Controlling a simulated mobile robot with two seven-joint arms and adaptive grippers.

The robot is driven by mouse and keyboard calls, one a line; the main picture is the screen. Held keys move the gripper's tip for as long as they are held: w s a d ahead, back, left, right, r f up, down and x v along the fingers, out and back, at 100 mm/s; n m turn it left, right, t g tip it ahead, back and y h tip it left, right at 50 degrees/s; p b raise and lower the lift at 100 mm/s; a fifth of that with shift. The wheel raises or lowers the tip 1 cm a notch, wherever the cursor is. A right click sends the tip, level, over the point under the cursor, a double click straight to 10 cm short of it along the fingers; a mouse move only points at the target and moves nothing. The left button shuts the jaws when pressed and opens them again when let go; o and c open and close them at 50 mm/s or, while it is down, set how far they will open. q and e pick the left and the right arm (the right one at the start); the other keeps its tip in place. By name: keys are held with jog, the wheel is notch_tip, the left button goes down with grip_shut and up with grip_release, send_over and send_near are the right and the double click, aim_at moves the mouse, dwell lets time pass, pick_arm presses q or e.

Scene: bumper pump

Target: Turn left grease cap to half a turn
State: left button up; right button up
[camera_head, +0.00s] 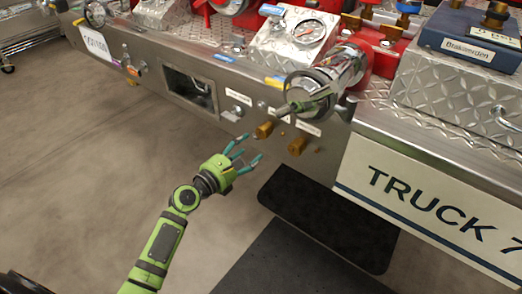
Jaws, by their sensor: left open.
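Two brass caps stick out from the lower front edge of the truck's metal bumper. The left grease cap (265,130) is the left one of the pair, and the right cap (298,145) sits a little to its right. My left gripper (249,148) is open and empty, with its fingers spread toward the bumper. It is just below and left of the left cap, and its fingers look apart from the cap.
A pressure gauge (307,31) sits above the bumper. The "TRUCK 7" panel (430,200) stands to the right. A dark step (330,222) lies below. The floor at left is clear.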

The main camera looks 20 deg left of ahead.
aim_at(260, 133)
pick_arm(q)
jog(key=shift+n+t+h, duration=0.3)
jog(key=shift+n, duration=0.2)
jog(key=w, duration=0.2)
jog(key=w+d+r+b, duration=0.1)
jog(key=w, duration=0.1)
jog(key=w+d+r, duration=0.1)
jog(key=w, duration=0.1)
jog(key=shift+d, duration=0.15)
jog(key=shift+w+d+b, duration=0.15)
jog(key=shift+w+b, duration=0.15)
jog(key=shift+w, duration=0.05)
jog(key=c, duration=1.1)
pick_arm(e)
jog(key=v, duration=0.4)
jog(key=shift+r, duration=0.45)
